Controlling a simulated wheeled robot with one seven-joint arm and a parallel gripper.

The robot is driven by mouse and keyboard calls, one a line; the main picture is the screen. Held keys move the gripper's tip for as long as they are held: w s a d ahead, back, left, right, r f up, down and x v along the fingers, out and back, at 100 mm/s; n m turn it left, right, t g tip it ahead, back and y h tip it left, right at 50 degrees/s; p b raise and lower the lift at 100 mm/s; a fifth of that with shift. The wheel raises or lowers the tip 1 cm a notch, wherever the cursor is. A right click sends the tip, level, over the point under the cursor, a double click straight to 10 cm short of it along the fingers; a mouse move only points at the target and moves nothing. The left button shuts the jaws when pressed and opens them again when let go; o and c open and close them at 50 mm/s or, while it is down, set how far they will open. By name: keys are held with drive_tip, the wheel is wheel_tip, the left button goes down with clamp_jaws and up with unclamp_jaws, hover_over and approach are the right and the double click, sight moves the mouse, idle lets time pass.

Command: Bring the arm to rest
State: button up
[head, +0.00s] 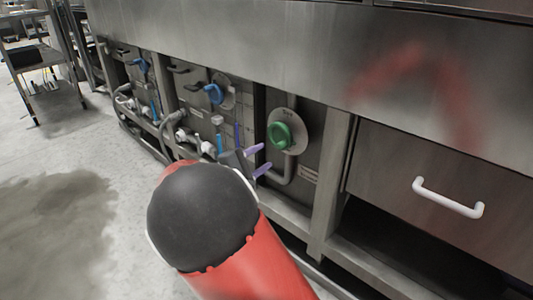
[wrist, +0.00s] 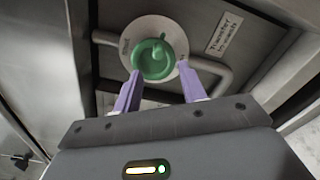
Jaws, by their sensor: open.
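My gripper (head: 259,160) has two purple fingers and is open. In the head view it is just left of and below a green round knob (head: 281,135) on a pale disc, with my red and black arm in front. In the wrist view the fingers of my gripper (wrist: 157,90) point toward the green knob (wrist: 153,58), which appears between and beyond the fingertips. Nothing is held between the fingers. I cannot tell how large the gap to the knob is.
The steel washer front carries blue valves (head: 214,93) and pipes at left and a white drawer handle (head: 447,198) at right. A labelled plate (wrist: 223,33) is beside the knob. A steel rack (head: 40,70) stands at far left. The concrete floor (head: 60,170) at left is clear.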

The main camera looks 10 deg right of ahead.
drive_tip(key=s+d+f+m+g+y, duration=0.2)
drive_tip(key=s+d+m+g+y, duration=0.35)
drive_tip(key=s+d, duration=0.55)
drive_tip(key=s+m+g+y, duration=0.3)
drive_tip(key=s+m+y, duration=0.1)
drive_tip(key=s, duration=0.6)
drive_tip(key=s+a+r+m+t+y, duration=0.35)
drive_tip(key=s+a+y, duration=0.2)
drive_tip(key=s, duration=0.45)
wheel_tip(320, 180, up, 12)
drive_tip(key=a+p, duration=0.1)
drive_tip(key=p, duration=1.1)
drive_tip(key=shift+f, duration=0.25)
drive_tip(key=shift+a, duration=0.1)
idle(2.8)
